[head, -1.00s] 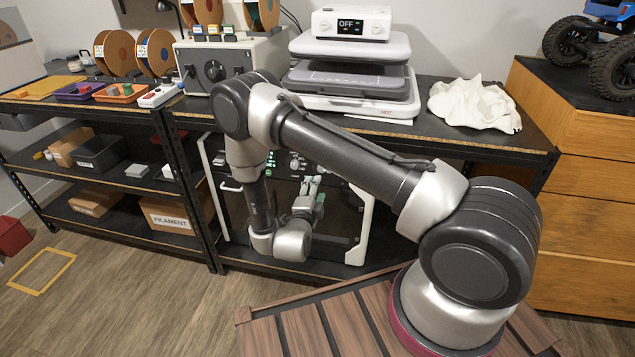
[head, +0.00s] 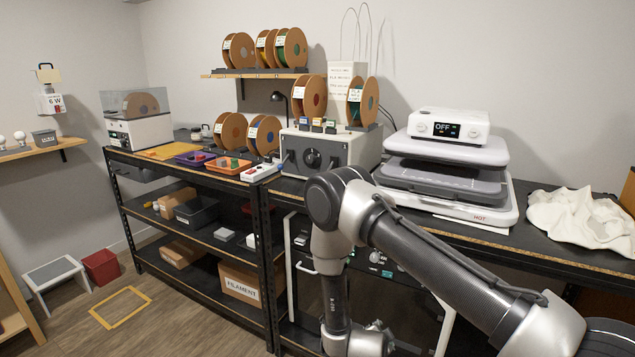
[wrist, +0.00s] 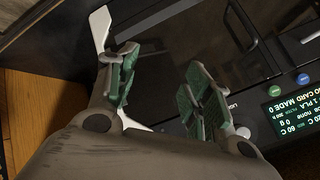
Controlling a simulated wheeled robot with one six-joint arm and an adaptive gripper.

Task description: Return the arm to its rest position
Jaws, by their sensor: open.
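My gripper (wrist: 160,95) shows in the wrist view with its two green-padded fingers spread apart and nothing between them. It is in front of a dark machine (wrist: 185,30) with a lit green-text display (wrist: 292,112) at the right. In the head view my arm (head: 440,265) reaches in from the lower right, bends at the elbow and hangs down before the bench. My gripper is below the bottom edge of the head view.
A black-framed bench (head: 280,185) carries a heat press (head: 450,165) reading OFF, a grey box with a dial (head: 322,152) and a crumpled white cloth (head: 578,222). A red bin (head: 101,267) and white stool (head: 56,275) stand at the left. Open floor (head: 165,330) lies before the shelves.

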